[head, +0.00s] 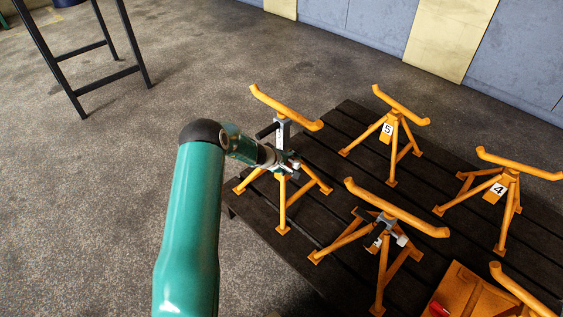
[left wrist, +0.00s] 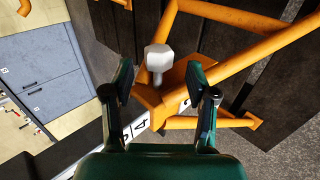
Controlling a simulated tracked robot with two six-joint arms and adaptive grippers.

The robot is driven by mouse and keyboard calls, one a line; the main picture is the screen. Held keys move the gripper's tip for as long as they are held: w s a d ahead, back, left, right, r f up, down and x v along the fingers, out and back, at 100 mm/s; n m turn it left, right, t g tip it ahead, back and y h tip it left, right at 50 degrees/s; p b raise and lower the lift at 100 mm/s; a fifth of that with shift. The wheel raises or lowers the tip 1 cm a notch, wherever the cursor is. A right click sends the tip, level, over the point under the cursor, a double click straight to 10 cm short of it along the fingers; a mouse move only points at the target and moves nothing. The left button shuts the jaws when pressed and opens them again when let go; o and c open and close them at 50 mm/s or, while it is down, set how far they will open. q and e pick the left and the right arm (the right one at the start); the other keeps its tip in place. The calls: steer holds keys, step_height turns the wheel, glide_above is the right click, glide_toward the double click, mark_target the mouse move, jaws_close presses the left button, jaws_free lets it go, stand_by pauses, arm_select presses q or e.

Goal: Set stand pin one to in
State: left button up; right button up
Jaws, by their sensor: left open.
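The orange stand (head: 283,205) at the far left of the dark slatted platform has a grey upright post (head: 283,132) under its top bar (head: 285,107). Its number is hidden in the head view, so I cannot tell whether it is stand one. My left gripper (head: 292,165) is at the middle of this stand. In the left wrist view the gripper (left wrist: 162,95) is open. A pale grey pin (left wrist: 158,60) with a blocky head shows between and a little beyond the fingertips, against the orange stand. I see no grip on it. My right gripper is out of view.
Stands marked 5 (head: 388,128) and 4 (head: 498,189) stand behind and right. A nearer stand (head: 383,265) has a grey fitting with a pale knob (head: 402,240). An orange body (head: 468,290) fills the lower right.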

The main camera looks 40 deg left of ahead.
arm_select(q)
steer(key=v, duration=0.9)
steer(key=shift+s+r, duration=0.25)
steer(key=shift+s, duration=0.05)
steer(key=shift+w, duration=0.1)
